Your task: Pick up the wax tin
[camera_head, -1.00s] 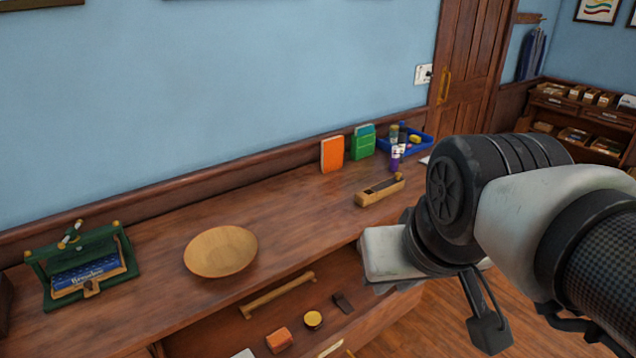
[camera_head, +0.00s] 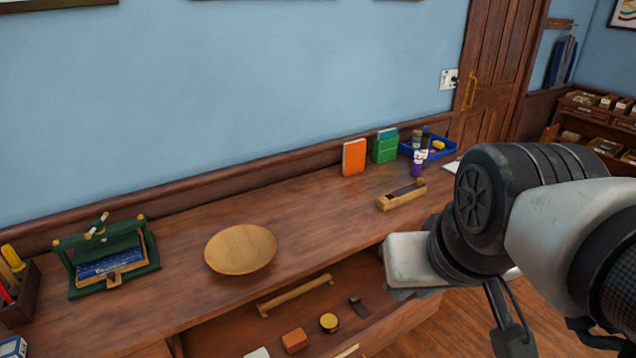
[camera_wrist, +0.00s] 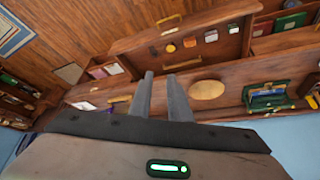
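The wax tin appears to be the small round tin with a yellow lid (camera_head: 329,322), lying in the open drawer below the counter. It also shows in the wrist view as a small yellow disc (camera_wrist: 171,48), beyond the fingertips. My gripper (camera_wrist: 160,75) has its two grey fingers apart, with nothing between them. In the head view my gripper is to the right of the tin and above it, well clear of it; its fingers are mostly hidden there.
The open drawer (camera_head: 220,335) also holds an orange block (camera_head: 294,341), a dark piece (camera_head: 359,306) and a wooden bar (camera_head: 295,295).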

